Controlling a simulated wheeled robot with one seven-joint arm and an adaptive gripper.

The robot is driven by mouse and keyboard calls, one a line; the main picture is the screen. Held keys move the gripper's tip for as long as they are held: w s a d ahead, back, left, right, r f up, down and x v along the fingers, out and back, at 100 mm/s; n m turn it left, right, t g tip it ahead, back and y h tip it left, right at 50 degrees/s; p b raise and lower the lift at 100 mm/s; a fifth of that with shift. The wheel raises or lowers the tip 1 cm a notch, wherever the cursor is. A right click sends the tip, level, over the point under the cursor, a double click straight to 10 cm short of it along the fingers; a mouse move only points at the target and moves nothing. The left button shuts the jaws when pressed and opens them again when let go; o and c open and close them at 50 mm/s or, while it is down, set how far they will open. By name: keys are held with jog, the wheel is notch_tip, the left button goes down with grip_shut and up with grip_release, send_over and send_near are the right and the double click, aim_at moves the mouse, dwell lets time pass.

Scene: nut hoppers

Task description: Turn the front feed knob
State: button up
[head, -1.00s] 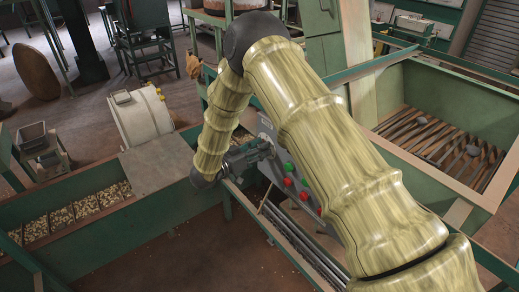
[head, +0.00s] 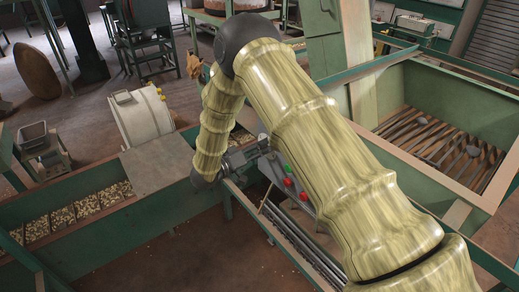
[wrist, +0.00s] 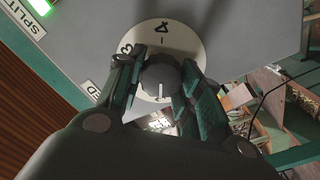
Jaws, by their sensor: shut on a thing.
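The feed knob (wrist: 159,80) is dark and round with a white pointer line, seen in the wrist view. It sits on a cream dial plate (wrist: 187,42) with dark figures, on a grey panel. The pointer line is toward the bottom of the picture. My gripper (wrist: 163,72) is shut on the knob, one finger on each side. In the head view my gripper (head: 262,147) reaches the side of the grey control panel, which carries green and red buttons (head: 288,182). The knob is hidden there.
My arm covers much of the panel in the head view. A green trough (head: 165,213) with nuts in compartments runs along the left. A green hopper (head: 480,193) with slats stands at right. A cream drum motor (head: 142,117) sits behind the trough.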

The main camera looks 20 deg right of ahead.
jog(key=shift+s+f, duration=0.1)
jog(key=shift+f, duration=0.1)
jog(key=o, duration=1)
jog(key=shift+r, duration=0.1)
jog(key=shift+o, duration=0.2)
jog(key=shift+a, duration=0.1)
jog(key=v, duration=1.1)
jog(key=shift+s+a, duration=0.15)
jog(key=shift+a, duration=0.25)
